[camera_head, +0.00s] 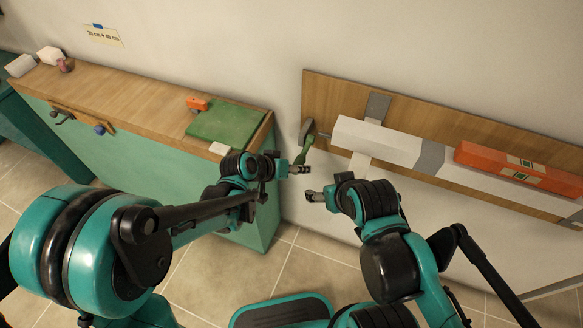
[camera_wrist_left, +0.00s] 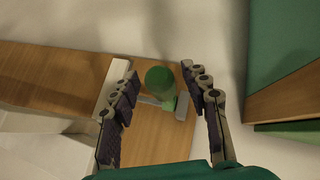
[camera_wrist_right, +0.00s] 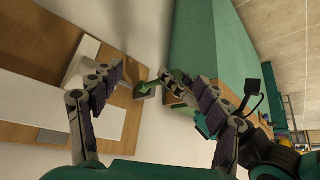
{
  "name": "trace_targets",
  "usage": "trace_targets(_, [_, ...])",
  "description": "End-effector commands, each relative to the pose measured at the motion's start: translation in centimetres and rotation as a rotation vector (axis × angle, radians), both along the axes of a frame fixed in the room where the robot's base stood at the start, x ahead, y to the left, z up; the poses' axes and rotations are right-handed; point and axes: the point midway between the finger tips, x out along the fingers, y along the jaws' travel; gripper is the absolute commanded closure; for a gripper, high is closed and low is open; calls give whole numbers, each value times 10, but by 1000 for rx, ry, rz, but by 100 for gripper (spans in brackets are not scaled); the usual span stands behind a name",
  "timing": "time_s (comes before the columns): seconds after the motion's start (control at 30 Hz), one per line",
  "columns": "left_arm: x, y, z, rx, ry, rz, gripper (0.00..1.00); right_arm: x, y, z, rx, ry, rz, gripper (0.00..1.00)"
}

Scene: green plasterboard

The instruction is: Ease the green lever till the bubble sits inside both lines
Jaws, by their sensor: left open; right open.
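The green lever (camera_head: 306,148) sticks out at the left end of a wooden board (camera_head: 340,93) on the wall. It also shows in the left wrist view (camera_wrist_left: 160,78), between the fingers, and in the right wrist view (camera_wrist_right: 150,88). An orange spirit level (camera_head: 480,158) lies on the white bar (camera_head: 385,141); its vial is too small to read the bubble. My left gripper (camera_head: 300,170) is open, just below the lever in the head view, with no contact visible. My right gripper (camera_head: 316,197) is open and empty, below and right of the left one.
A wooden-topped green cabinet (camera_head: 130,92) stands at left, holding a green board (camera_head: 228,124), an orange tool (camera_head: 197,103) and a white block (camera_head: 217,149) at its front edge. Its right end is close to my left gripper. Tiled floor (camera_head: 290,255) lies below.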

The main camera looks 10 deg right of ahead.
Motion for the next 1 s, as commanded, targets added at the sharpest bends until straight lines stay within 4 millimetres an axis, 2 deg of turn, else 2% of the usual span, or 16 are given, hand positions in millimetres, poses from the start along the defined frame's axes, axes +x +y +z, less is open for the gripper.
trace_targets(0.17, [-6, 12, 13, 0, 1, 4, 54, 0, 0, 0, 0, 0, 0, 25])
trace_targets(0.63, [-38, 62, 72, 0, 1, 2, 54, 0, 0, 0, 0, 0, 0, 25])
trace_targets(0.8, [-43, 70, 82, 0, 0, 1, 54, 0, 0, 0, 0, 0, 0, 25])
trace_targets(1.0, [-44, 72, 84, 0, 0, 0, 54, 0, 0, 0, 0, 0, 0, 25])
